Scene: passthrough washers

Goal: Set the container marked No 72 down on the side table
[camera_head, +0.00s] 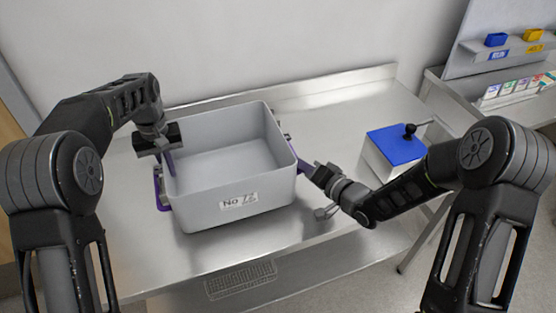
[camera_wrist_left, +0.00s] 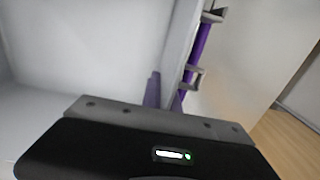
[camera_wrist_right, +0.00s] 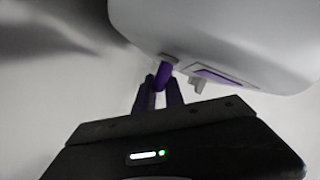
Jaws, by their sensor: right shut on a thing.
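The grey open container (camera_head: 232,165) bears a label reading No 72 (camera_head: 238,201) on its front wall. It looks upright and empty, over the left part of a steel table (camera_head: 325,110); whether its base touches cannot be seen. My left gripper (camera_head: 168,163) is at its left wall, fingers pointing down. In the left wrist view its purple fingers (camera_wrist_left: 164,92) are either side of the wall, near a purple handle (camera_wrist_left: 200,48); their grip is unclear. My right gripper (camera_head: 312,172) is shut on the purple handle at the right wall, seen in the right wrist view (camera_wrist_right: 163,74).
A white box with a blue top (camera_head: 395,145) and a black knob stands right of the container. A second bench (camera_head: 450,95) at the far right carries a shelf with blue and yellow bins (camera_head: 495,40). A grate (camera_head: 240,278) lies below the front edge. Steel is bare behind the container's right side.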

